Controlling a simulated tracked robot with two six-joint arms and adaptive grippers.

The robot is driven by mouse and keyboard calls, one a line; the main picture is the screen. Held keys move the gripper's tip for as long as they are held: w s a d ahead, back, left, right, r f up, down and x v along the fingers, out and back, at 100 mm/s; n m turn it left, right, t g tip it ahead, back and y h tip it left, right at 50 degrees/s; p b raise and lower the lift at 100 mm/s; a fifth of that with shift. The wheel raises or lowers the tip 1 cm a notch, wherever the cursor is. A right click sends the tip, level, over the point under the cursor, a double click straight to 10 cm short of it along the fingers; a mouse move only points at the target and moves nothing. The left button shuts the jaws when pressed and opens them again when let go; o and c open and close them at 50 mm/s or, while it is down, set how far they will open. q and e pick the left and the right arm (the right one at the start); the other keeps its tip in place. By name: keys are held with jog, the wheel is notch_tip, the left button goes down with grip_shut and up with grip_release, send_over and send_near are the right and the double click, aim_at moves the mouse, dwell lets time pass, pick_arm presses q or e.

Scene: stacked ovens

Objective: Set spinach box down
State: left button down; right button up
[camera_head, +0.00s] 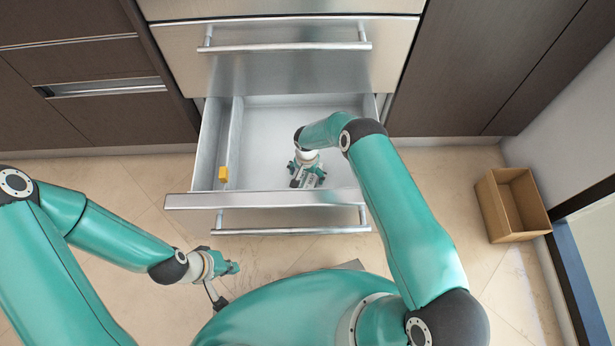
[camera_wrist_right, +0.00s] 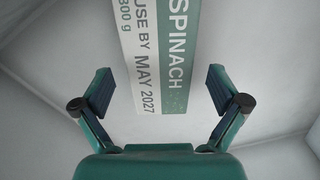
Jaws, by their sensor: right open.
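The spinach box (camera_wrist_right: 155,55) shows in the right wrist view as a white and green face reading "SPINACH" and "USE BY MAY 2027". It lies beyond and between the fingertips of my right gripper (camera_wrist_right: 161,88), with clear gaps on both sides. The right gripper is open and also shows in the head view (camera_head: 307,176), reaching down into the open drawer (camera_head: 265,199). In the head view I cannot make out the box under the gripper. My left gripper (camera_head: 230,268) is outside the drawer, in front of it on the left; its fingers are too small to read.
A narrow left compartment of the drawer holds a small yellow object (camera_head: 222,174). A closed drawer front (camera_head: 290,58) is above, and another handle (camera_head: 290,231) is below. An open cardboard box (camera_head: 513,236) stands on the floor at the right. The drawer floor has bare room.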

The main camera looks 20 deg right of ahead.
aim_at(307, 178)
notch_tip(307, 178, up, 10)
jog(key=p, duration=0.2)
dwell(0.5)
